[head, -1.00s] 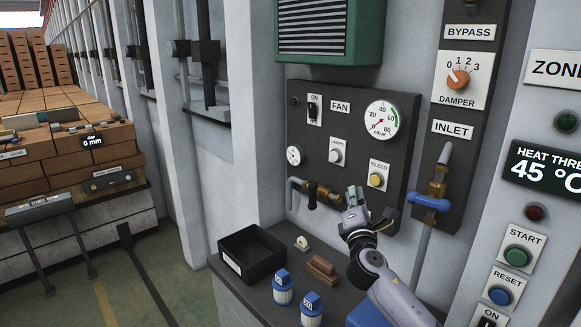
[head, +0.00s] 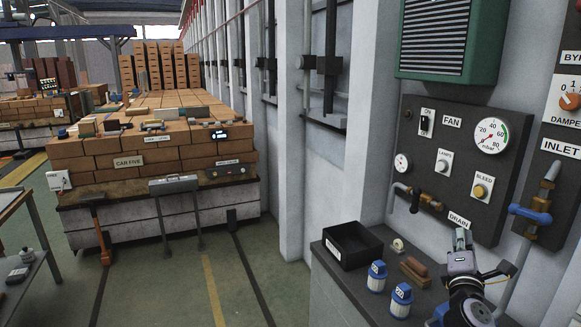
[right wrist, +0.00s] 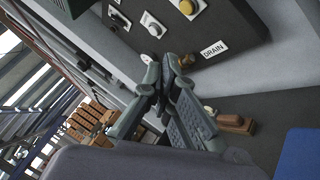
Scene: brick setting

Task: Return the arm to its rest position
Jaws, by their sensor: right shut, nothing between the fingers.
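My right gripper (head: 462,238) is shut and empty at the lower right of the head view. It stands above the dark bench, in front of the wall below the fan panel (head: 455,165). In the right wrist view its fingers (right wrist: 160,72) meet at the tips with nothing between them. The DRAIN label (right wrist: 214,49) shows beyond the fingers there. My left gripper is not in view.
The bench holds a black bin (head: 352,245), blue-and-white bottles (head: 376,276), a brown block (head: 414,271) and a tape roll (head: 398,245). A blue-handled inlet valve (head: 530,213) juts out at right. A brick-loaded car (head: 150,160) stands left; the floor between is open.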

